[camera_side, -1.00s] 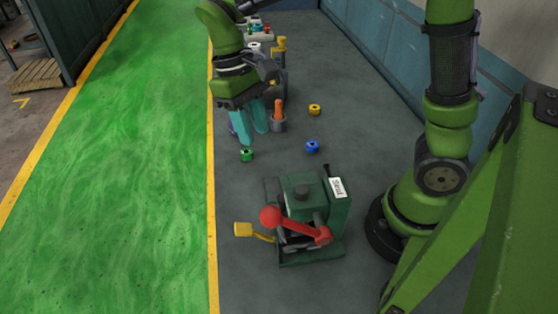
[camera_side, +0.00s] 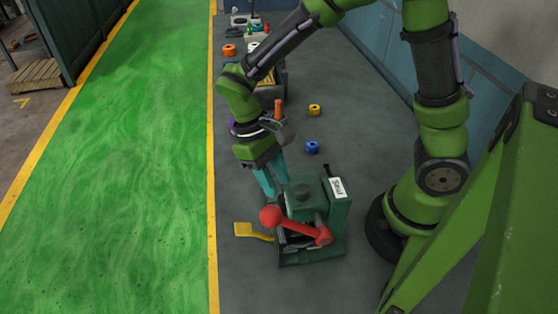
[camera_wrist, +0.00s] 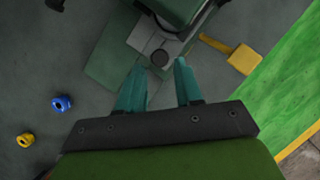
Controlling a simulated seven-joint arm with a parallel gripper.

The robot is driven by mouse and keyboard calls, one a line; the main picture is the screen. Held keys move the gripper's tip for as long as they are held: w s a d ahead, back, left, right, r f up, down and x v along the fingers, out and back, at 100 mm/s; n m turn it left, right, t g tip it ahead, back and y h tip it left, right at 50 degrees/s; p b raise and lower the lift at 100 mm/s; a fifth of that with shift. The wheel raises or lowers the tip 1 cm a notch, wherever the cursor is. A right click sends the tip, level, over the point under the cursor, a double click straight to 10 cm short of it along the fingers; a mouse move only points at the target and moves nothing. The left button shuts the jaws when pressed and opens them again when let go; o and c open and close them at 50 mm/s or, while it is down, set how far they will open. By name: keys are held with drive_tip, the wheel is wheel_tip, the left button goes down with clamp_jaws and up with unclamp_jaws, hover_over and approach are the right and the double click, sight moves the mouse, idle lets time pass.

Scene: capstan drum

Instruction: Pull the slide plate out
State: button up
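The green machine (camera_side: 307,195) stands on the grey floor with a red ball lever (camera_side: 271,215) across its front. In the wrist view, a light grey plate (camera_wrist: 143,38) with a dark round knob (camera_wrist: 160,57) sticks out from the machine's body; this looks like the slide plate. In the side view that end is hidden behind my gripper and the machine. My gripper (camera_side: 270,180) points down just behind the machine. In the wrist view its two teal fingers (camera_wrist: 161,75) are apart and empty, with the knob just beyond their tips.
A yellow pedal (camera_side: 253,232) juts from the machine's left side. A blue ring (camera_side: 312,147) and a yellow ring (camera_side: 314,110) lie on the floor behind. More small parts stand farther back. The green walkway (camera_side: 110,170) at left is clear.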

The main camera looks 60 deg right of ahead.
sight(282, 197)
drive_tip(key=shift+x, duration=1.75)
clamp_jaws()
